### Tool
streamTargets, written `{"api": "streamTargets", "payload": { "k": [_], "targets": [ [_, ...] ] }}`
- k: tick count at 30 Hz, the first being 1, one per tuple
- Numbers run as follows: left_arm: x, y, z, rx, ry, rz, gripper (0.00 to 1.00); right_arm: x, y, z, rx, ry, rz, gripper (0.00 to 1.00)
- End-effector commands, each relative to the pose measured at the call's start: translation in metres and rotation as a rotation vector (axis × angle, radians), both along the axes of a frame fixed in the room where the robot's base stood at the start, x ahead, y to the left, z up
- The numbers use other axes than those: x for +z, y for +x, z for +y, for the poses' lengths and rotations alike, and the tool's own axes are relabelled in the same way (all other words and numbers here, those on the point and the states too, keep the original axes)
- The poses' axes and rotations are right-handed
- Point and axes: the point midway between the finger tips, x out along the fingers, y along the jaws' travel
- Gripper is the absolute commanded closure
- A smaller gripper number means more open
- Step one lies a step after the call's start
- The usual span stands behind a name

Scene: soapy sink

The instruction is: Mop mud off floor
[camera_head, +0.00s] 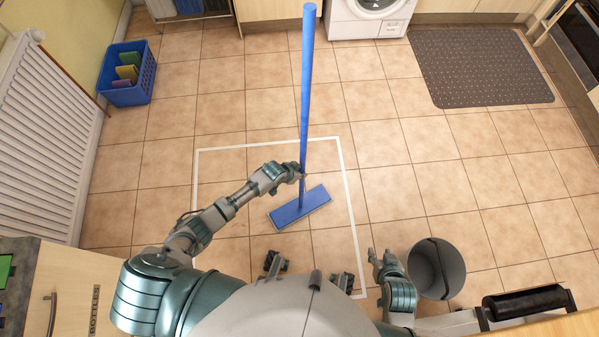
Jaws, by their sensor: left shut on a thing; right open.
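A blue mop has a long upright handle (306,80) and a flat rectangular blue head (300,207). The head rests on the tiled floor inside a white square outline (346,170). My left gripper (298,172) is shut on the mop's handle, a little above the head. My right gripper (376,258) is open and empty, low in the picture, just left of a grey bucket (437,270). I cannot make out any mud on the visible floor. My body hides the floor at the bottom middle.
A blue basket (127,73) with coloured items stands at the upper left, near a white radiator (45,130). A dark dotted mat (478,67) lies at the upper right. A washing machine (369,18) stands at the back.

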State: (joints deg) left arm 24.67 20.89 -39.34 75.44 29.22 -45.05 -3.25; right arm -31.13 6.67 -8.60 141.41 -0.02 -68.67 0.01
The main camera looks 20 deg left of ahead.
Motion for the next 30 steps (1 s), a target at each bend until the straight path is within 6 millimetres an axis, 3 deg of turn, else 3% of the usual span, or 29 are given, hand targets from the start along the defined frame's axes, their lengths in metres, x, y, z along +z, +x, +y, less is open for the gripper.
{"api": "streamTargets", "payload": {
  "k": [7, 9, 27, 30],
  "targets": [
    [0.005, 0.002, -0.001, 0.003, -0.003, -0.005, 1.00, -0.005, -0.022, -0.009, -0.008, -0.027, 0.104, 0.58],
    [0.017, 0.002, 0.000, 0.002, -0.003, -0.010, 1.00, -0.006, -0.028, -0.010, -0.009, -0.034, 0.132, 0.58],
    [0.033, 0.002, -0.001, 0.006, -0.001, -0.006, 1.00, -0.013, -0.078, -0.027, -0.024, -0.087, 0.377, 0.58],
    [0.037, 0.002, -0.001, 0.007, -0.002, -0.006, 1.00, -0.022, -0.075, -0.026, -0.023, -0.088, 0.379, 0.58]
  ]
}}
